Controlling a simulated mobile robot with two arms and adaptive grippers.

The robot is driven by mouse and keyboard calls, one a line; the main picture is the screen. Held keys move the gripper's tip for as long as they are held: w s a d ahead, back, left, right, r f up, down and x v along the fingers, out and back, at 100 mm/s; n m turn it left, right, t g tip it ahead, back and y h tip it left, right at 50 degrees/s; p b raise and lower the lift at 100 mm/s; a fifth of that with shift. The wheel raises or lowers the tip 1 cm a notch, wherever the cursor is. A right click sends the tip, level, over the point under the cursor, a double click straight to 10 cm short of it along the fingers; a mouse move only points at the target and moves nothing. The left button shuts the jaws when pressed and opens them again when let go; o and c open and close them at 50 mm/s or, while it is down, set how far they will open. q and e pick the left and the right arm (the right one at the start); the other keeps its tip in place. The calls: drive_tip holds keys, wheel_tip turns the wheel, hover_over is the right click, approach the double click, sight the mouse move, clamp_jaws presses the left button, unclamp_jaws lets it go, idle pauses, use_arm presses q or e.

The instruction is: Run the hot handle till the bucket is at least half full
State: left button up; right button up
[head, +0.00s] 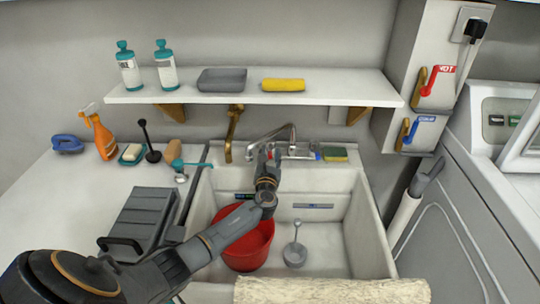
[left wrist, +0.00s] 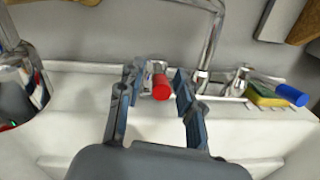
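The faucet (head: 291,134) stands at the back of the sink. Its red-capped hot handle (left wrist: 160,86) lies between the parted fingers of my left gripper (left wrist: 157,82), with small gaps seeming to show on both sides. In the head view my left gripper (head: 268,156) reaches over the sink to the left part of the faucet. The blue-capped handle (left wrist: 290,95) is to the right. The red bucket (head: 246,254) stands in the left of the sink, partly behind my arm; its water level cannot be seen. No water stream is visible. My right gripper is out of view.
The white sink (head: 369,245) also holds a grey ladle-like tool (head: 295,254). A sponge (head: 334,154) lies on the right back rim. A shelf (head: 350,88) hangs above the faucet. A wall panel carries a red lever (head: 431,82) marked HOT and a blue lever (head: 411,132).

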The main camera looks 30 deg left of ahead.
use_arm(q)
clamp_jaws()
drive_tip(key=m+h, duration=0.1)
drive_tip(key=a+m+t+h+b, duration=0.1)
drive_tip(key=h, duration=0.1)
drive_tip(key=shift+s+a, duration=0.25)
drive_tip(key=shift+s, duration=0.1)
